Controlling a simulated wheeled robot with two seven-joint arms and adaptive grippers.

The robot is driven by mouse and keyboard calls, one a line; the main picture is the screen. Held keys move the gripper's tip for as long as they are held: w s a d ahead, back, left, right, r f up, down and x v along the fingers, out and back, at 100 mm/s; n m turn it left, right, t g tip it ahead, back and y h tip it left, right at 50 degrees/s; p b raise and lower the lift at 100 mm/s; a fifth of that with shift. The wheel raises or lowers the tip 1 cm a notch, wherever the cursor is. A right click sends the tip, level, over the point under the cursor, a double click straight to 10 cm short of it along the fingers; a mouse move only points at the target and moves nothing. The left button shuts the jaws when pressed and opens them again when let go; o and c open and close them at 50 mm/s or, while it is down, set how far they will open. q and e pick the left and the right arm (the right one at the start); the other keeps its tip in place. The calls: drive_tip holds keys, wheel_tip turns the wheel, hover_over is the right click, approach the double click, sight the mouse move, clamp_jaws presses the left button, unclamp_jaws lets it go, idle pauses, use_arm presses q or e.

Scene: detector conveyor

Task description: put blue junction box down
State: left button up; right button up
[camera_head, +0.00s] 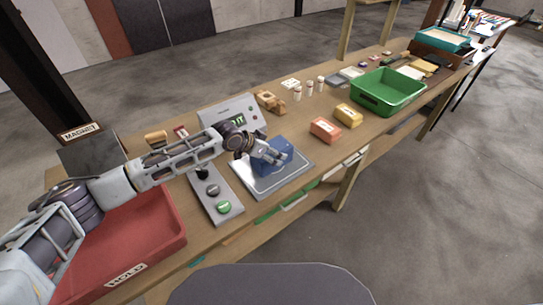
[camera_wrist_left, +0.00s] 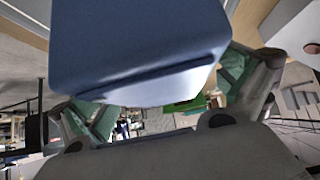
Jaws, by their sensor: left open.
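The blue junction box (camera_head: 270,167) is at the silver weighing plate (camera_head: 291,181), in the middle of the bench. My left gripper (camera_head: 273,154) reaches it from the left, with its fingers at the box. In the left wrist view the box (camera_wrist_left: 140,45) fills the upper middle, with one green-padded finger on each side. My left gripper is open around the box. Whether the pads still touch it I cannot tell. The box's underside contact with the plate is partly hidden. My right gripper is not in view.
A grey panel with a green button (camera_head: 224,207) lies left of the plate, and a display unit (camera_head: 247,112) stands behind. A red HOLD tray (camera_head: 160,251) is at left. Orange (camera_head: 323,129) and yellow (camera_head: 349,115) boxes and a green bin (camera_head: 388,99) are to the right.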

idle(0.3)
use_arm(q)
drive_tip(key=c, duration=1.9)
drive_tip(key=shift+w+r, duration=0.1)
drive_tip(key=shift+r, duration=0.1)
drive_tip(key=shift+c, duration=1)
drive_tip(key=shift+r, duration=0.15)
drive_tip(key=shift+r+b, duration=0.5)
drive_tip(key=shift+r, duration=4.35)
